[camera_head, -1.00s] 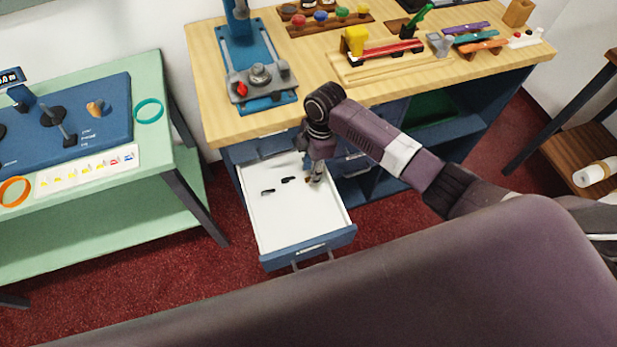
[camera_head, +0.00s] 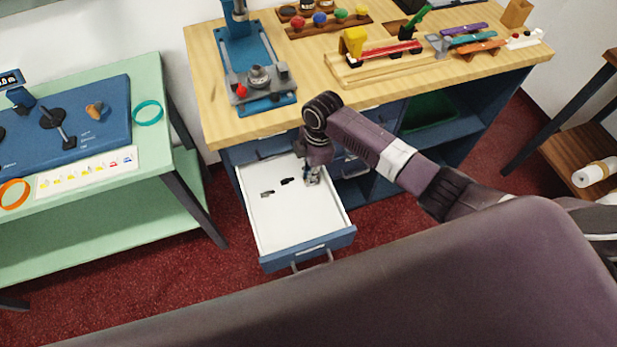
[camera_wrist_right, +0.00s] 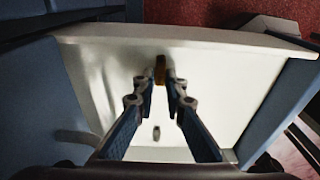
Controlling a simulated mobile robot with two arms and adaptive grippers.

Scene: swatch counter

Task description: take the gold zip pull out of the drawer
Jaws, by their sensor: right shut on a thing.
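The gold zip pull (camera_wrist_right: 160,69) shows as a small brownish-gold piece between the fingertips in the right wrist view. The drawer (camera_head: 292,222) is pulled out, with a white inside and a blue front. My right gripper (camera_head: 312,181) points down into it near its right wall; in the right wrist view the gripper (camera_wrist_right: 160,80) is shut on the gold pull. I cannot tell whether the pull still touches the drawer floor. Its lower part is hidden in the head view. My left gripper is not in view.
Two small black pieces (camera_head: 287,181) (camera_head: 267,192) lie on the drawer floor, left of my gripper. The wooden counter top (camera_head: 330,85) overhangs the drawer's back. A green table (camera_head: 150,75) stands at the left. Red carpet (camera_head: 235,275) is clear around the drawer front.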

